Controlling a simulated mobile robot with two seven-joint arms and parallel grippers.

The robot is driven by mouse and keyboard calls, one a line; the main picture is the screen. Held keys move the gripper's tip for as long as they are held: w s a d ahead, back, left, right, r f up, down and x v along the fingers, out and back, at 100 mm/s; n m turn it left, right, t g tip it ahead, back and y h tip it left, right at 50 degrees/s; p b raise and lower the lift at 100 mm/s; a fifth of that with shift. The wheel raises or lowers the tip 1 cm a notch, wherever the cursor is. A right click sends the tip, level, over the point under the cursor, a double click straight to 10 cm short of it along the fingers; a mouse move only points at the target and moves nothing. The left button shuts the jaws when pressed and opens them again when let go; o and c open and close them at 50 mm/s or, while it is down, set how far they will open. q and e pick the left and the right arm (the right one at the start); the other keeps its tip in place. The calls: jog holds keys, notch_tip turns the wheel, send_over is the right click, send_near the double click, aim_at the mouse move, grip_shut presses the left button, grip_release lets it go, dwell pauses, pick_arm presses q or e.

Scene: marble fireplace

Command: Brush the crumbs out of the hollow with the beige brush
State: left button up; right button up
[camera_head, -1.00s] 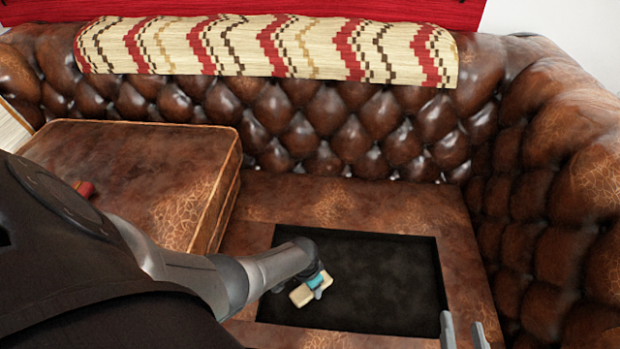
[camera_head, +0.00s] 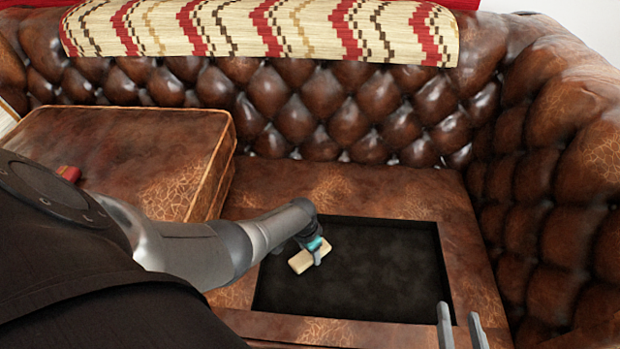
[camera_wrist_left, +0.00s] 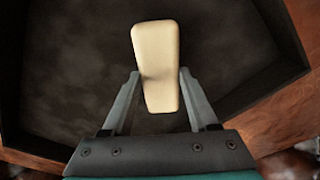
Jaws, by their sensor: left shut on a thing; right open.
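My left gripper (camera_head: 313,252) is shut on the beige brush (camera_head: 301,262), a pale block, over the left part of the dark hollow (camera_head: 375,270). The left wrist view shows the brush (camera_wrist_left: 157,55) between the two fingers (camera_wrist_left: 160,88), with its far end reaching out past them. The underside of the brush is hidden, and I cannot tell whether it touches the hollow's floor. I cannot clearly make out any crumbs on the dark floor. My right gripper (camera_head: 460,325) is open and empty at the bottom edge, by the hollow's front right corner.
The hollow is sunk in a brown leather sofa seat (camera_head: 340,194). A thick leather cushion (camera_head: 130,150) lies to the left, with a small red object (camera_head: 69,173) on it. The tufted back (camera_head: 330,105) and right armrest (camera_head: 560,200) enclose the seat. A patterned blanket (camera_head: 270,28) covers the back.

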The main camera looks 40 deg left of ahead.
aim_at(303, 265)
pick_arm(q)
jog(key=shift+s+a+f, duration=0.1)
jog(key=shift+s+a, duration=0.35)
jog(key=shift+a, duration=0.2)
jog(key=shift+s+d+p, duration=0.5)
jog(key=shift+s+p, duration=0.25)
jog(key=shift+s+d+p, duration=0.45)
jog(key=shift+s+p, duration=0.25)
jog(key=shift+s, duration=0.05)
jog(key=shift+s+d+p, duration=0.55)
jog(key=shift+s+p, duration=0.05)
jog(key=shift+s, duration=0.3)
jog(key=shift+s+d+p, duration=0.55)
jog(key=shift+s, duration=0.3)
jog(key=shift+s+d+p, duration=0.4)
jog(key=shift+s+p, duration=0.05)
jog(key=shift+s, duration=0.2)
jog(key=shift+s+d+p, duration=0.4)
jog(key=shift+s+p, duration=0.05)
jog(key=shift+s, duration=0.2)
jog(key=shift+r, duration=0.2)
jog(key=shift+w+r+p, duration=0.1)
jog(key=shift+r+p, duration=0.55)
jog(key=shift+p, duration=0.05)
notch_tip(303, 265, up, 5)
jog(key=p, duration=0.4)
jog(key=shift+f, duration=0.2)
jog(key=shift+p, duration=0.3)
